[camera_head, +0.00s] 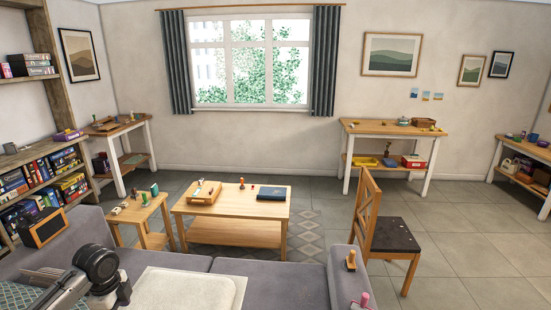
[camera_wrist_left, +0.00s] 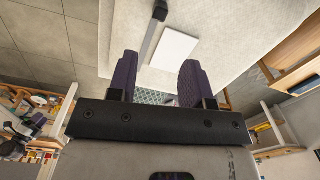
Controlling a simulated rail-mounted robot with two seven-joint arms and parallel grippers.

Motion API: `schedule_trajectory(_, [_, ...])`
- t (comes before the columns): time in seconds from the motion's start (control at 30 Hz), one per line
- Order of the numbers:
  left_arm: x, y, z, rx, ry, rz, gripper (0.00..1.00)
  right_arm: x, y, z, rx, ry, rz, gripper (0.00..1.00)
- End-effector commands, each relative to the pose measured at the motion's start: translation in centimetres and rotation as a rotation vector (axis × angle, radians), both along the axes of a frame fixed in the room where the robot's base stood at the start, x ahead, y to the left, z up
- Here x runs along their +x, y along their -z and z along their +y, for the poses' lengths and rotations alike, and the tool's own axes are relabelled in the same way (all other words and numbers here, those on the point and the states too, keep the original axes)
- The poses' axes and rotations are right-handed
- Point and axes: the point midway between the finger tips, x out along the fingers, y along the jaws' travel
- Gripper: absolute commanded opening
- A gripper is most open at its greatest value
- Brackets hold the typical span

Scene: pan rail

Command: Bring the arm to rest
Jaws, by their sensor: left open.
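My left arm (camera_head: 97,272) comes in at the bottom left of the head view, above the grey sofa. Its gripper cannot be made out clearly there. In the left wrist view my left gripper (camera_wrist_left: 158,64) shows two purple pads standing apart with nothing between them. A pale surface with a white rectangle (camera_wrist_left: 174,47) lies beyond the pads. My right arm and gripper are in neither view.
The grey sofa (camera_head: 283,284) fills the bottom of the head view. A low wooden table (camera_head: 232,207) stands beyond it, with a small side table (camera_head: 139,212) to its left. A chair (camera_head: 388,230) stands at the right. Open floor (camera_head: 475,230) lies beyond the chair.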

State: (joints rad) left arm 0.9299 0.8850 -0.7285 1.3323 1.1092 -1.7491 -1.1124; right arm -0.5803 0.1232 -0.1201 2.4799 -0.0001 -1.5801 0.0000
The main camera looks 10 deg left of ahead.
Motion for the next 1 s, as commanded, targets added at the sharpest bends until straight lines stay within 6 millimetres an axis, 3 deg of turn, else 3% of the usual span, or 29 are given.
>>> schedule_trajectory(0.17, [0.9, -0.4, 0.9, 0.076, -0.321, -0.080, 0.46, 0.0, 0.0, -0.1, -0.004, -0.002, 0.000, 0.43])
schedule_trajectory(0.27, [1.9, -2.1, 0.5, 0.147, -0.463, -0.210, 0.46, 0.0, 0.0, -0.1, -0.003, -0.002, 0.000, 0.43])
schedule_trajectory(0.33, [2.7, -4.6, -0.2, 0.175, -0.550, -0.344, 0.46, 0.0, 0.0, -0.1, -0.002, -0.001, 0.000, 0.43])
schedule_trajectory(0.5, [4.3, -11.4, -4.7, 0.120, -0.670, -0.683, 0.46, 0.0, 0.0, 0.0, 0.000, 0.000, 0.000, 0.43])
schedule_trajectory(0.63, [3.9, -14.3, -9.6, 0.010, -0.708, -0.883, 0.46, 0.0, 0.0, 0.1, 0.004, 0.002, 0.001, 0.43])
schedule_trajectory(0.83, [-0.2, -13.5, -16.7, -0.197, -0.742, -1.042, 0.46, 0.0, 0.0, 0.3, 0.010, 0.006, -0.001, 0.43])
schedule_trajectory(1.0, [-5.4, -9.7, -20.2, -0.316, -0.783, -1.041, 0.46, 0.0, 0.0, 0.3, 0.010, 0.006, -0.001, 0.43])
